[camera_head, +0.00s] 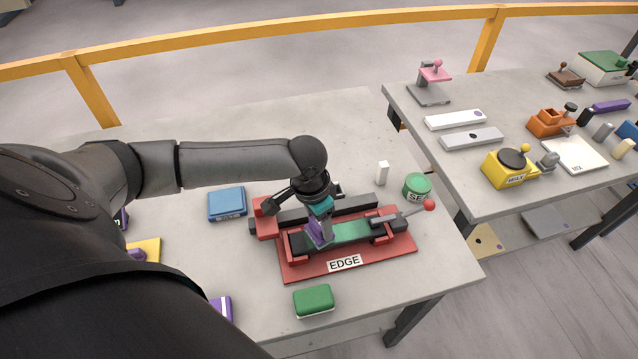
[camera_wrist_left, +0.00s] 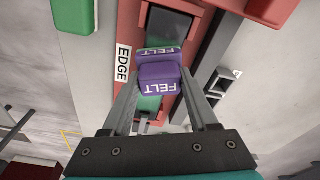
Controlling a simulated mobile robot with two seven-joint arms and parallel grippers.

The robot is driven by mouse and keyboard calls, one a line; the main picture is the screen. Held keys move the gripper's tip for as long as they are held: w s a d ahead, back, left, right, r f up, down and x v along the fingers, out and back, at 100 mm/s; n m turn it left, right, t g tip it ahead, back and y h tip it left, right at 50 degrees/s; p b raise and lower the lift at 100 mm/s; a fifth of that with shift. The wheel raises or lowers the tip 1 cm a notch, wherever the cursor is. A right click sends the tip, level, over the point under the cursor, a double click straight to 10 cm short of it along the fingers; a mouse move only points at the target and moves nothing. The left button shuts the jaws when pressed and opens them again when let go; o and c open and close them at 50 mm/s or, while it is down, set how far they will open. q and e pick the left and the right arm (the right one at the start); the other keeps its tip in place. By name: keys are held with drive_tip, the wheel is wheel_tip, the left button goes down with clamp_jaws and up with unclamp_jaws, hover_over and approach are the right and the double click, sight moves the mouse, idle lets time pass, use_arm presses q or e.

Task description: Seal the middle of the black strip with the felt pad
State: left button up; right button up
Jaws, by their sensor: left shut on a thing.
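The red fixture (camera_head: 395,246) labelled EDGE lies on the stone slab table. The strip (camera_head: 352,231) lies lengthwise in it; much of its length looks green, with dark parts near the ends. A dark stretch of the strip (camera_wrist_left: 182,30) shows in the wrist view. My left gripper (camera_head: 318,222) is shut on the purple felt pad (camera_head: 319,234), over the left part of the strip. The pad also shows between the fingers in the wrist view (camera_wrist_left: 158,76). It hides the strip below it; I cannot tell whether they touch. My right gripper is not in view.
A red-knobbed lever (camera_head: 428,206) sticks out at the fixture's right. A green tin (camera_head: 417,186) and white block (camera_head: 382,173) stand behind it. A green pad (camera_head: 314,301) lies in front, a blue block (camera_head: 227,203) at left. A second table (camera_head: 455,105) stands at right.

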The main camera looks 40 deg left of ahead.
use_arm(q)
drive_tip(key=shift+f, duration=0.35)
